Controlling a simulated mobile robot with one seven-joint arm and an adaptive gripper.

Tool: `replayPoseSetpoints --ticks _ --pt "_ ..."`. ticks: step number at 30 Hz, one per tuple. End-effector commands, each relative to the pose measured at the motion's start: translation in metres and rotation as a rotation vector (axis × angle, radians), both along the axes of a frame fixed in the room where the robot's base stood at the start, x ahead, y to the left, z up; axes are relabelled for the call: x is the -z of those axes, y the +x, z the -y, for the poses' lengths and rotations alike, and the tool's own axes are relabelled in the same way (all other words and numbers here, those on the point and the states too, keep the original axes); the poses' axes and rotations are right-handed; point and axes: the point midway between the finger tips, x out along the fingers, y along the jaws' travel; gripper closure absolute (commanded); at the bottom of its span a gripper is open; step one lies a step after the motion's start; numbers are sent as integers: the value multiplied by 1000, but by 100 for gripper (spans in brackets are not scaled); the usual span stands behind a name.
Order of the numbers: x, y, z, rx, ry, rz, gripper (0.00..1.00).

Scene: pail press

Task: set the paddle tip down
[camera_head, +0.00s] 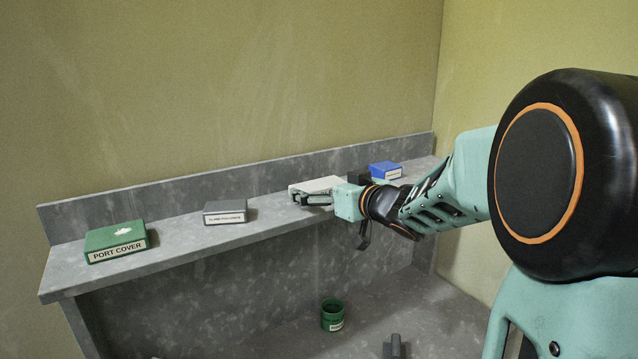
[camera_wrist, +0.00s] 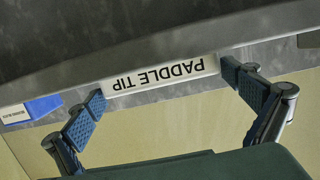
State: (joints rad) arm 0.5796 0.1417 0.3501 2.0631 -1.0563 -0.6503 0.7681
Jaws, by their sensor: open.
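The paddle tip (camera_head: 318,184) is a pale block that appears to rest on the grey shelf, between a grey block and a blue block. Its white label (camera_wrist: 160,75), reading PADDLE TIP, shows upside down in the wrist view. My gripper (camera_head: 308,198) is open at the front of the paddle tip. In the wrist view its two blue-padded fingers stand at the two ends of the label, one on each side. I cannot tell whether the pads touch the block. In the head view the fingers and wrist hide part of its front and right end.
The shelf (camera_head: 175,235) also bears a green PORT COVER block (camera_head: 115,243), a grey labelled block (camera_head: 225,212) and a blue block (camera_head: 385,170). A green pail (camera_head: 332,314) stands on the lower surface, with a grey object (camera_head: 396,346) nearby.

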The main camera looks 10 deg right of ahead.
Motion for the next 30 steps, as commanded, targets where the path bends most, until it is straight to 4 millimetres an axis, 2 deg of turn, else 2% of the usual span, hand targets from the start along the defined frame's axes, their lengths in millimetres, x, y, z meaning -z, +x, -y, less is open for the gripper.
replayPoseSetpoints --ticks 1,9,15,27,30 --pt "-8 -10 4 2 0 0 0" --pt "-19 -62 22 2 0 0 0" --pt "-21 -85 31 1 0 0 0" --pt "-20 -90 32 0 0 0 0" --pt "-13 -87 38 22 0 -1 0"
